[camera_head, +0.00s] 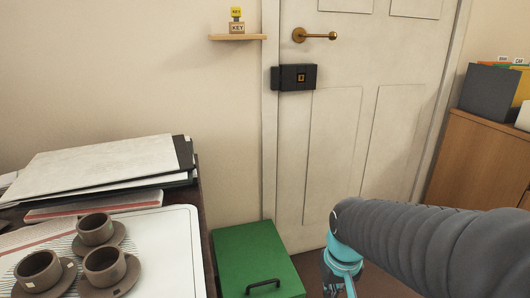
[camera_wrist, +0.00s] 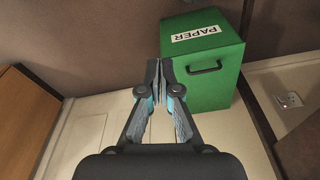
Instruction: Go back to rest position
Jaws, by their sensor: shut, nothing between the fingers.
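My gripper (camera_wrist: 158,72) is shut and empty in the wrist view, its two fingers together near the picture's middle. In the head view my gripper (camera_head: 339,288) shows at the lower edge, below the end of my grey arm, and its fingertips are partly cut off. It hangs in front of the white door (camera_head: 335,140), to the right of the green bin (camera_head: 250,255). In the wrist view the green bin (camera_wrist: 205,75), labelled PAPER, stands just right of the fingers, with its dark handle showing.
A desk at left holds a white tray (camera_head: 175,240) with three brown cups (camera_head: 95,229) and stacked folders (camera_head: 100,165). A wooden cabinet (camera_head: 480,165) with file boxes stands at right. A small shelf (camera_head: 238,37) holds key blocks. The door has a brass handle (camera_head: 315,36) and black lock box (camera_head: 297,77).

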